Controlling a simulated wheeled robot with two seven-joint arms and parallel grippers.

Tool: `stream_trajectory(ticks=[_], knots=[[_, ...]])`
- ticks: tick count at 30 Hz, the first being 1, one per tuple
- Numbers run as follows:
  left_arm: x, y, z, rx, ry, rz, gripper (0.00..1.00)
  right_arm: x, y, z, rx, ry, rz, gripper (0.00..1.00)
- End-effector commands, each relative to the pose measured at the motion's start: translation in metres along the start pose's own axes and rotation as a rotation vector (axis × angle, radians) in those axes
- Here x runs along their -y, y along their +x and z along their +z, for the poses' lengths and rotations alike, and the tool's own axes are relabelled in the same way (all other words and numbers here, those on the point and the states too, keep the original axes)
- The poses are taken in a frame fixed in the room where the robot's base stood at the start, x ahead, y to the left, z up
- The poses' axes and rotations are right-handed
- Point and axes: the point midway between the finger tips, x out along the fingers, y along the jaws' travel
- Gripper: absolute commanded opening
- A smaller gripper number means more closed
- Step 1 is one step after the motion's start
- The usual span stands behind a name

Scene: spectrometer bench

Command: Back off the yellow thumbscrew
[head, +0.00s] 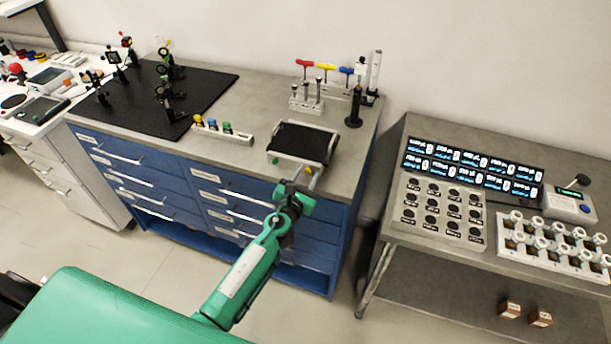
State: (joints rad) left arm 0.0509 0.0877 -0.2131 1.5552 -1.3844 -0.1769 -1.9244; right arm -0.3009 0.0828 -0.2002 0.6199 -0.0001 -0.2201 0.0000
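A small yellow knob, which looks like the yellow thumbscrew (308,170), shows low on the front of a grey box with a black top (302,142) at the bench's front edge. My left gripper (307,174) is right at that front face, with its grey fingers spread to either side of the yellow knob. The fingers look apart; whether either touches the knob is too small to tell. A green knob (275,160) sits at the left of the same front. My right gripper is out of view.
A rail with coloured knobs (222,131) lies left of the box. Behind stand hex drivers in a holder (306,103) and a dark post (354,108). A black optics board (150,95) fills the left of the bench. A separate instrument table (415,245) stands at right.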

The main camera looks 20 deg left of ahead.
Motion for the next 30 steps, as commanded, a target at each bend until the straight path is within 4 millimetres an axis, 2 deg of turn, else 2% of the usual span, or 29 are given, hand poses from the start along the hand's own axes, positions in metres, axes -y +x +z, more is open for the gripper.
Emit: stream_trajectory(ticks=[2,8,20,30], knots=[[-0.0001,-0.0001,0.0001,0.0,0.0,0.0,0.37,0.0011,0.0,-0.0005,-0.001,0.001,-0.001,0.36],[-0.0002,-0.0002,0.0001,0.0,0.0,0.0,0.0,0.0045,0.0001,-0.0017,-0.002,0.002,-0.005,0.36],[-0.0003,-0.0003,-0.0004,0.0,-0.05,0.001,0.0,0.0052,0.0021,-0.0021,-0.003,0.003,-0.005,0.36],[-0.0002,-0.0004,-0.0015,0.0,-0.288,0.0,0.0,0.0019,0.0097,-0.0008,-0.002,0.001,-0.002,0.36]])
